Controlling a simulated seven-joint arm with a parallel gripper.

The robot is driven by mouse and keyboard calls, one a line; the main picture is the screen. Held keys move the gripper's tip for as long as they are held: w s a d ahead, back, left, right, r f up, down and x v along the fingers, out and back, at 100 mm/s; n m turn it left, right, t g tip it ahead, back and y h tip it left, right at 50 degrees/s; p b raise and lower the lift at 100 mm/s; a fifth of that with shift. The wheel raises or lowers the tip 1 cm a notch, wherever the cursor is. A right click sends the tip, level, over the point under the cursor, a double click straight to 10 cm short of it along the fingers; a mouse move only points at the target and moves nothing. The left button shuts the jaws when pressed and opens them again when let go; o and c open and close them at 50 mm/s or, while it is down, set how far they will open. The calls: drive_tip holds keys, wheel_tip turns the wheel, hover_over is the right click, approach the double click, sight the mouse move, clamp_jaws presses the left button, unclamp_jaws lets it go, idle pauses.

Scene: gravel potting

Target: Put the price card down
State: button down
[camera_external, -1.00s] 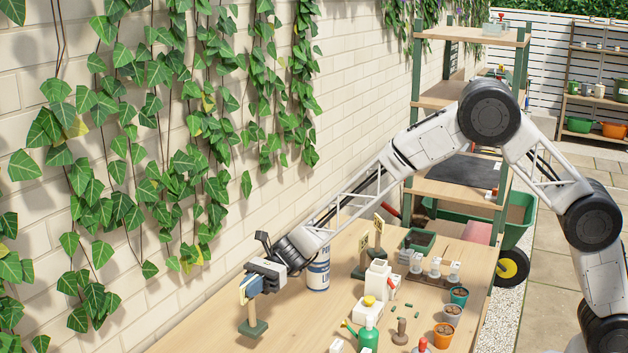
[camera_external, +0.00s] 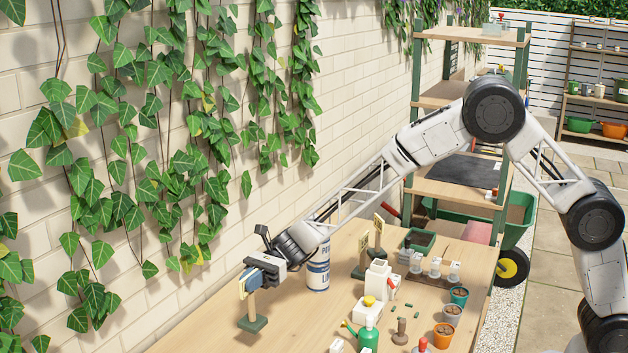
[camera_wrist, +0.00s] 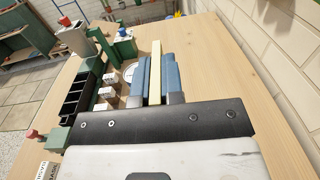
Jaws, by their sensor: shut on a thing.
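The price card (camera_external: 243,289) is a pale yellow card on a wooden post with a green square base (camera_external: 252,323). My gripper (camera_external: 249,283) is shut on its upper part, and the card hangs upright near the wall side of the table (camera_external: 205,335). I cannot tell whether the base touches the tabletop. In the wrist view, my gripper's blue fingers (camera_wrist: 155,78) pinch the price card (camera_wrist: 155,60), seen edge-on as a yellow strip. Its base is hidden there.
A white-and-blue can (camera_external: 318,272) stands just right of my gripper. A green watering can (camera_external: 367,336), a white bottle (camera_external: 378,280) and small pots (camera_external: 443,334) crowd the right side. Bare wood lies around the held base.

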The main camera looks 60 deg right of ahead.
wheel_tip(320, 180, up, 12)
drive_tip(key=shift+f, duration=0.2)
drive_tip(key=w+d+m+t+h, duration=0.15)
drive_tip(key=d+t, duration=0.25)
drive_tip(key=d, duration=0.6)
drive_tip(key=w+d+m+t, duration=0.3)
drive_tip(key=d, duration=0.7)
drive_tip(key=s+d+m+t+h, duration=0.2)
drive_tip(key=d+m+t+h, duration=0.25)
drive_tip(key=d, duration=1.45)
drive_tip(key=s+d+m+t+h, duration=0.2)
drive_tip(key=d+m+t+h, duration=0.25)
drive_tip(key=d, duration=1.55)
drive_tip(key=s+d+m+t+h, duration=0.15)
drive_tip(key=s+d+h, duration=0.3)
drive_tip(key=d, duration=0.45)
drive_tip(key=s+d+m+h, duration=0.3)
drive_tip(key=s+d, duration=0.3)
drive_tip(key=d, duration=0.4)
wheel_tip(320, 180, down, 11)
drive_tip(key=shift+f, duration=0.3)
